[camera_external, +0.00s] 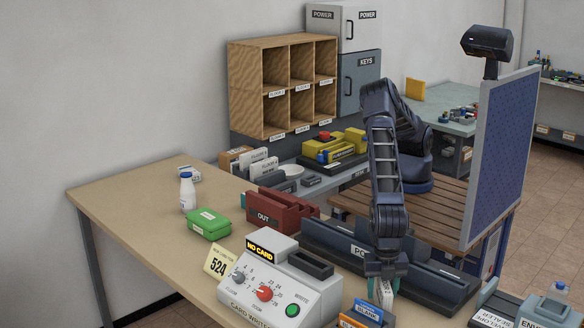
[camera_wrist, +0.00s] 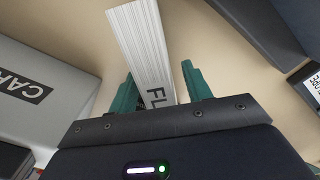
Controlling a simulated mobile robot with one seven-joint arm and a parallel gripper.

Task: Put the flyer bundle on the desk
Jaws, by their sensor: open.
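The flyer bundle (camera_wrist: 145,45) is a white, ribbed stack with the dark letters "FL" showing, in the wrist view. My gripper (camera_wrist: 157,75) has its two teal fingers apart around the bundle's near end. The left finger is close against the bundle and a clear gap shows by the right finger. In the external view my gripper (camera_external: 384,284) points down at the front right, beside the card writer, and mostly hides the bundle. The tan desk (camera_external: 130,205) runs from the left to the front. A tan surface shows beneath the bundle; contact with it is unclear.
The card writer (camera_external: 285,285) stands left of my gripper, with a dark long tray (camera_external: 435,280) to the right. A blue-and-orange holder (camera_external: 365,314) is in front. A red OUT tray (camera_external: 280,211), green box (camera_external: 208,224) and white bottle (camera_external: 187,192) sit farther back. The desk's left is clear.

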